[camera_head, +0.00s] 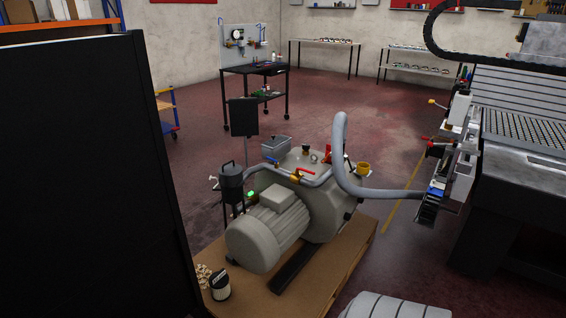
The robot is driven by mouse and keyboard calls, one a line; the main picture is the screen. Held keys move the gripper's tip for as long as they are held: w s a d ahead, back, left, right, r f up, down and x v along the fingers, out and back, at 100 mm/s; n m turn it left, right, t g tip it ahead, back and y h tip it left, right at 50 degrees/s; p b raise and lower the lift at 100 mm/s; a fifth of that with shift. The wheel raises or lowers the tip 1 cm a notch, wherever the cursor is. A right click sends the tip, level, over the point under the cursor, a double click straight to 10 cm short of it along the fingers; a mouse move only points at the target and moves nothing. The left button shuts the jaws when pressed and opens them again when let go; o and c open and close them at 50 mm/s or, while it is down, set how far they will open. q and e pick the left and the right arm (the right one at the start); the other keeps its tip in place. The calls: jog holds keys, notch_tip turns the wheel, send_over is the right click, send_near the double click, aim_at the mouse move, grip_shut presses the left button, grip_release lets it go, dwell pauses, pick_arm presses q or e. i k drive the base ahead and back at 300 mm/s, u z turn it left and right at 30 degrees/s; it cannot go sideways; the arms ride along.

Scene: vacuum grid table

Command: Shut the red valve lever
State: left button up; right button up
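A red lever (305,171) sits on a brass valve (297,178) in the grey pipework on top of the vacuum pump (268,228). It slants slightly down to the right in the camera_head view. A blue lever (272,160) is on the same pipework to its left. Another red lever or handle (436,145) shows on the side of the grid table at the right. I cannot tell from this view how far either red lever is turned. Neither of my grippers is in view.
The pump stands on a wooden pallet (345,262). A thick grey hose (342,150) rises behind it and runs right to the grid table (540,185). A tall black panel (85,180) blocks the left. Red floor is clear behind the pump, towards a workbench (255,70).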

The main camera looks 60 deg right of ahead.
aim_at(298, 169)
jog(key=i, duration=0.15)
jog(key=z, duration=2.25)
jog(key=i, duration=0.25)
jog(key=z, duration=1.05)
jog(key=i, duration=0.95)
jog(key=z, duration=0.45)
jog(key=i, duration=1.1)
jog(key=u, duration=1.1)
jog(key=i, duration=0.7)
jog(key=u, duration=0.65)
